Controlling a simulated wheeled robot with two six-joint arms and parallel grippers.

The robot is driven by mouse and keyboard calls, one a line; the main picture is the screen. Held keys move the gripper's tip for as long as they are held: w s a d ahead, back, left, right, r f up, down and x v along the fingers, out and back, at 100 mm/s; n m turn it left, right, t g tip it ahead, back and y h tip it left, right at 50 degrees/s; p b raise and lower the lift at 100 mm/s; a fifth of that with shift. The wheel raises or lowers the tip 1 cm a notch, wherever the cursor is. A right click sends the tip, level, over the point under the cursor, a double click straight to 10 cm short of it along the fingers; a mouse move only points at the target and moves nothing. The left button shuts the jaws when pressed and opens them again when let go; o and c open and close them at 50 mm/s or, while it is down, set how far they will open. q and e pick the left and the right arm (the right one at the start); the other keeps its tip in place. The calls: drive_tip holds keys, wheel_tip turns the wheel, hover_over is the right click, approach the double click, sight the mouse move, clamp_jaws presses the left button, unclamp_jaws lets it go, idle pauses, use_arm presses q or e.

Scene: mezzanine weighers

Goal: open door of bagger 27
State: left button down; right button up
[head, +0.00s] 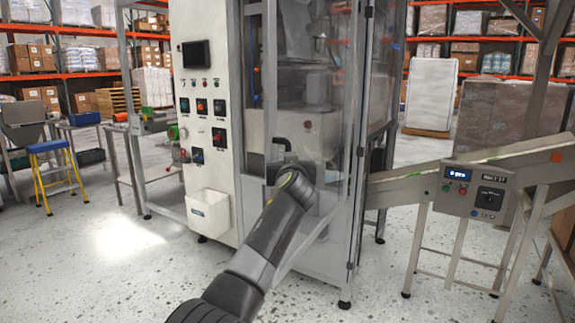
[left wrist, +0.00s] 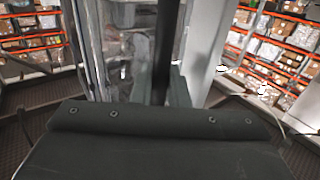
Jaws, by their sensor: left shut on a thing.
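The bagger (head: 215,95) is a tall pale cabinet with a control panel on its left face. Its door (head: 335,120) is a clear panel in a grey metal frame to the right of that panel. My left gripper (head: 288,168) is at the left side of the door, at mid height. It is shut on a dark upright bar, the door handle (left wrist: 166,50), which stands between the fingers in the left wrist view. My forearm hides part of the lower door. I cannot tell whether the door stands slightly ajar. My right gripper is not in view.
A sloping conveyor (head: 410,184) with a control box (head: 474,192) stands at the right. A white bin (head: 208,213) juts from the cabinet's lower front. A yellow and blue step stool (head: 52,170) stands at the left. The floor (head: 110,260) at front left is clear.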

use_arm(q)
drive_tip(key=shift+r, duration=0.3)
drive_tip(key=c, duration=1.5)
unclamp_jaws()
drive_tip(key=shift+d+f, duration=0.1)
drive_tip(key=shift+d, duration=0.05)
drive_tip(key=shift+c, duration=0.2)
drive_tip(key=shift+o, duration=0.3)
drive_tip(key=shift+d+f, duration=0.1)
drive_tip(key=shift+f, duration=0.05)
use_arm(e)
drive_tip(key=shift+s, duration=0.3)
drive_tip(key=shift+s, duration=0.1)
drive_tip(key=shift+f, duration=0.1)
